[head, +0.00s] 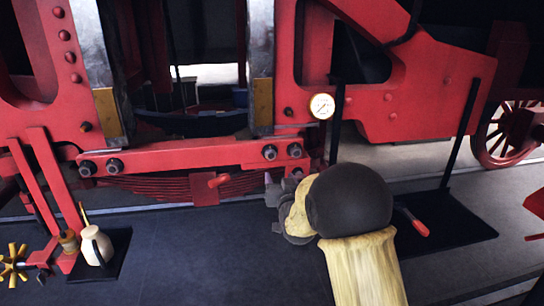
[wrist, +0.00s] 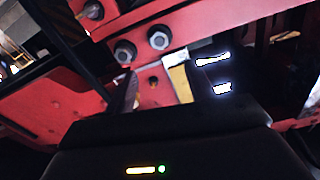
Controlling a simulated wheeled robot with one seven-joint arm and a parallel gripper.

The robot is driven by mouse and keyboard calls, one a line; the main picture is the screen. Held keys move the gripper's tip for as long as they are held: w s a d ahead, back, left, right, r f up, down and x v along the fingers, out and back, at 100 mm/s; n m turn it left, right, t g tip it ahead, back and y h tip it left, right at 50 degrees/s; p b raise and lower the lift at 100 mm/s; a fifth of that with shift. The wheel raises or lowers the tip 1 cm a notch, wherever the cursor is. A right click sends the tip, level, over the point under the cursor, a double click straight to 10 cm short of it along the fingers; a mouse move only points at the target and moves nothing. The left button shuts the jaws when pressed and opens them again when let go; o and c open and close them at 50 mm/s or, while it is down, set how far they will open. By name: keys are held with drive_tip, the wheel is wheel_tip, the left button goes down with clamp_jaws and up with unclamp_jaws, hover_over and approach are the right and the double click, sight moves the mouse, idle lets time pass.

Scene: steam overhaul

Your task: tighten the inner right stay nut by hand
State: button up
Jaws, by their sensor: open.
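The right pair of stay nuts sits on the red crossbar in the head view: the inner right stay nut (head: 270,152) and the outer nut (head: 295,150) beside it. Both show as dark hex nuts in the wrist view, which looks upside down; the inner one (wrist: 158,38) seems to be at the right and the outer one (wrist: 125,50) at the left. My gripper (head: 279,185) is just below the pair in the head view, partly hidden by my arm.
A left pair of nuts (head: 101,167) sits farther along the crossbar. A white gauge (head: 322,106) stands right of my gripper. A red-handled tool (head: 412,222) lies on the dark mat at right. A cream oil can (head: 96,246) stands at lower left. The floor between is clear.

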sight(271, 156)
drive_tip(key=p+x, duration=0.5)
drive_tip(key=x, duration=0.8)
drive_tip(key=shift+w, duration=0.25)
drive_tip(key=c, duration=1)
